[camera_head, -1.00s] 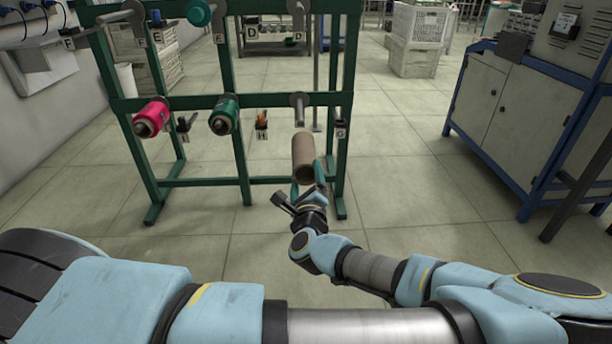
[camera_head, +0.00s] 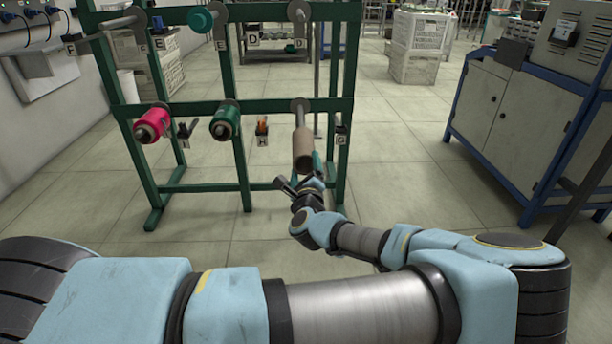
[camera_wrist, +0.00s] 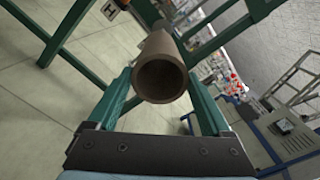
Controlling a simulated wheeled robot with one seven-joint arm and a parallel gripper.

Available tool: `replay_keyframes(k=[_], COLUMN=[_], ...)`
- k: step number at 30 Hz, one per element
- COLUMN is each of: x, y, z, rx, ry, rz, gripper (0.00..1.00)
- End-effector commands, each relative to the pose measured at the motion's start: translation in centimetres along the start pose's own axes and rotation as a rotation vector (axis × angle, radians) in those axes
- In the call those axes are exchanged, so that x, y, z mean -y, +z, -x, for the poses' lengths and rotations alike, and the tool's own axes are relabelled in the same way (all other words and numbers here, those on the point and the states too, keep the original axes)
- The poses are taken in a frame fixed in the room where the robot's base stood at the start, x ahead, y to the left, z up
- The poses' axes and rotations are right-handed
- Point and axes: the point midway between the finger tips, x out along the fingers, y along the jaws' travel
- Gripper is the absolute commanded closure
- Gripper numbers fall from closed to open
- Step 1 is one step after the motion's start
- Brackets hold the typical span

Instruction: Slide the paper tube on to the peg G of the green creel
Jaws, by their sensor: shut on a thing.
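The brown paper tube (camera_head: 303,150) is a hollow cylinder in front of the right-hand peg of the green creel (camera_head: 347,80). That bare grey peg (camera_head: 300,112) is peg G, beside the G label (camera_head: 341,140). The tube's far end meets or overlaps the peg's tip in the head view; I cannot tell whether the peg is inside it. My gripper (camera_head: 306,170) is shut on the tube near its near end. In the wrist view the tube (camera_wrist: 162,75) sits between the two green fingers, its open end towards me; the peg is hidden there.
A pink bobbin (camera_head: 153,123) and a green bobbin (camera_head: 226,120) sit on pegs to the left. An orange-handled tool (camera_head: 262,125) hangs by the H label. A blue-framed cabinet (camera_head: 500,120) stands at the right. The floor between is clear.

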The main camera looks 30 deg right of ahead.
Motion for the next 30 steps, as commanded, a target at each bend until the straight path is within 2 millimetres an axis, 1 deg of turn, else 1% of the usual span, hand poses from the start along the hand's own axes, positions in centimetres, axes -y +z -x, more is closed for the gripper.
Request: replay_keyframes(k=[4, 7, 18, 21, 24, 30], x=[0.0, -0.1, -0.1, -0.1, -0.1, 0.0], y=[-0.1, -0.1, -0.1, -0.1, -0.1, 0.0], z=[0.2, -0.3, -4.5, -5.3, -5.7, -5.8], rx=[-0.002, -0.001, -0.001, -0.002, -0.002, -0.002], ry=[0.000, 0.001, -0.001, 0.000, 0.000, 0.000], rz=[-0.001, 0.000, 0.001, 0.000, 0.000, 0.000], gripper=[0.83, 0.83, 0.83, 0.83, 0.83, 0.83])
